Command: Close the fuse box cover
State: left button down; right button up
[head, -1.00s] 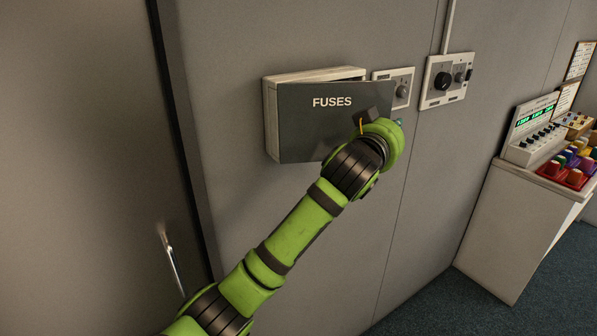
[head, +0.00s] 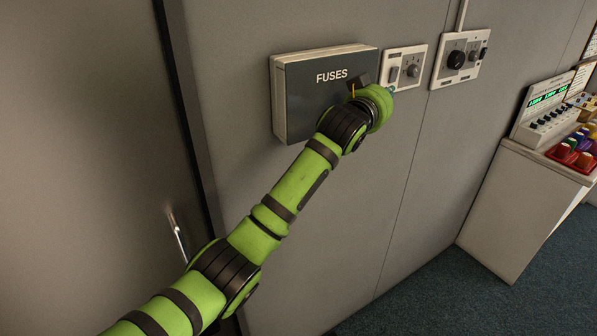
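The fuse box (head: 279,108) is a pale box on the grey wall, at the upper middle of the head view. Its dark grey cover (head: 310,97), lettered FUSES, lies over the front and looks flush with the box, with no clear gap at the top or left edge. My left gripper (head: 360,84) is at the cover's right side, at or very close to its surface. My green wrist hides the lower right of the cover, and the fingers are mostly hidden, so their opening does not show. My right gripper is out of the view.
A small switch plate (head: 404,68) and a larger panel with a black knob (head: 459,60) are on the wall to the right. A cabinet (head: 515,205) with a control panel and coloured pots stands further right. A door handle (head: 177,232) is at lower left.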

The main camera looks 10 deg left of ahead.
pick_arm(q)
jog(key=shift+s, duration=0.1)
jog(key=v, duration=1.2)
jog(key=w+a+f+n+g+y, duration=0.1)
jog(key=w+a+f+g, duration=0.1)
jog(key=f, duration=1.2)
jog(key=w+a+f+g+y, duration=0.1)
jog(key=a+f+g+y, duration=0.15)
jog(key=f, duration=1.15)
jog(key=s+a+f+g, duration=0.2)
jog(key=s+f, duration=0.3)
jog(key=f, duration=0.6)
jog(key=s+a+f+n+g+y+b, duration=0.1)
jog(key=s+a+f, duration=0.2)
jog(key=s+f, duration=0.55)
jog(key=s+a+f+g, duration=0.2)
jog(key=s+f, duration=0.1)
jog(key=f, duration=1)
jog(key=s+a+f+g, duration=0.2)
jog(key=s+a+f, duration=0.2)
jog(key=s+f, duration=0.95)
jog(key=s+a+f+g, duration=0.2)
jog(key=s+f, duration=0.1)
jog(key=s, duration=1.1)
jog(key=s+a+f+g+y, duration=0.1)
jog(key=s+a+f+g, duration=0.1)
jog(key=s, duration=1.2)
jog(key=shift+a+f+b, duration=0.15)
jog(key=shift+f+b, duration=0.15)
jog(key=shift+f, duration=0.45)
